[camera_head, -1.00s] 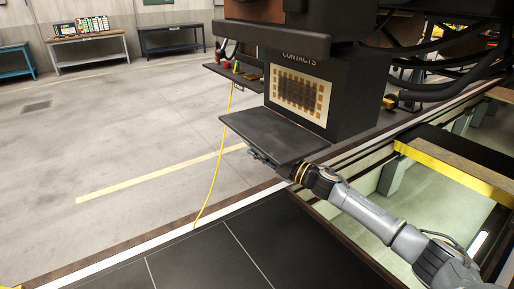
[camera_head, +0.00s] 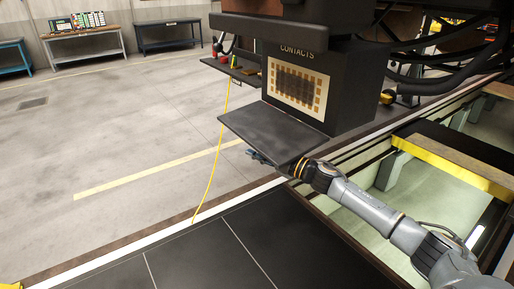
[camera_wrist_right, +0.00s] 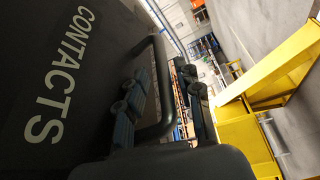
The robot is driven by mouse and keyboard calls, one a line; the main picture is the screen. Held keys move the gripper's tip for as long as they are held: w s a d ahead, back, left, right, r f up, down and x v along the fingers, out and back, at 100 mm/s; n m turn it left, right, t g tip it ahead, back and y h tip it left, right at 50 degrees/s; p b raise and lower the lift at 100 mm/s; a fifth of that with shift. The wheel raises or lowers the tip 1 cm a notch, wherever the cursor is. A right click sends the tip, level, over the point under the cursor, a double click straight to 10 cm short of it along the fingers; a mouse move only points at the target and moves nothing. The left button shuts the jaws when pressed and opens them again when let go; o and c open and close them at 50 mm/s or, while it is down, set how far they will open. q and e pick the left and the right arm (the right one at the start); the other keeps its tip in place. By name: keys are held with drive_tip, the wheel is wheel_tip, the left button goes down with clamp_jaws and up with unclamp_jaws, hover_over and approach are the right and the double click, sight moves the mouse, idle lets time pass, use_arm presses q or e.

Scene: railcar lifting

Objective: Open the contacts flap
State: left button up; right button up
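The contacts flap (camera_head: 270,131) hangs folded down from the dark box, roughly level, with its inner face up. The opening above it shows a beige panel of contacts (camera_head: 297,86) under the label CONTACTS. My right gripper (camera_head: 258,157) is below the flap's outer edge, mostly hidden by it in the head view. In the right wrist view the flap's outer face (camera_wrist_right: 50,85) carries white lettering and a dark bar handle (camera_wrist_right: 163,85). The fingers of my right gripper (camera_wrist_right: 164,100) stand apart on either side of the handle, with a gap visible on one side. My left gripper is out of view.
Dark hoses (camera_head: 440,92) and a yellow-edged pit (camera_head: 450,165) lie to the right. A yellow cable (camera_head: 213,165) hangs left of the flap to the floor. Open concrete floor (camera_head: 110,130) spreads left, with workbenches (camera_head: 88,42) at the back.

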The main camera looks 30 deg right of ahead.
drive_tip(key=v, duration=1.2)
idle(0.6)
